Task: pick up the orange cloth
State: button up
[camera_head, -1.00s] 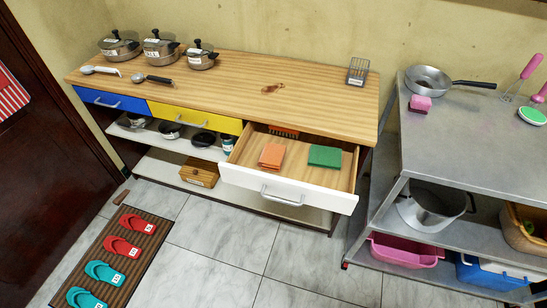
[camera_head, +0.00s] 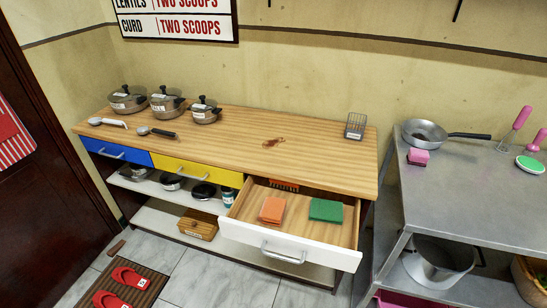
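The orange cloth (camera_head: 272,210) is a small folded piece lying flat in the open white drawer (camera_head: 318,245) of the wooden counter. A green cloth (camera_head: 326,210) lies beside it on the right, with a small gap between them. The drawer is pulled out toward me, so both cloths are uncovered from above. A dark orange item (camera_head: 284,184) shows partly at the back of the drawer, under the counter edge. My gripper is not in view.
The wooden counter top (camera_head: 235,142) bears several pots, two ladles and a wire holder (camera_head: 355,125). A metal table (camera_head: 450,195) with a pan stands close on the right. Slippers on a mat (camera_head: 150,284) lie at the lower left; tiled floor (camera_head: 232,275) is clear in front.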

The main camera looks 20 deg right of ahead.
aim_at(272, 211)
jog(key=i+j+u, duration=0.15)
jog(key=i, duration=0.35)
jog(key=i+j+u, duration=0.15)
jog(key=i+j, duration=0.15)
jog(key=i, duration=0.25)
jog(key=i+j+u, duration=0.15)
jog(key=i, duration=0.4)
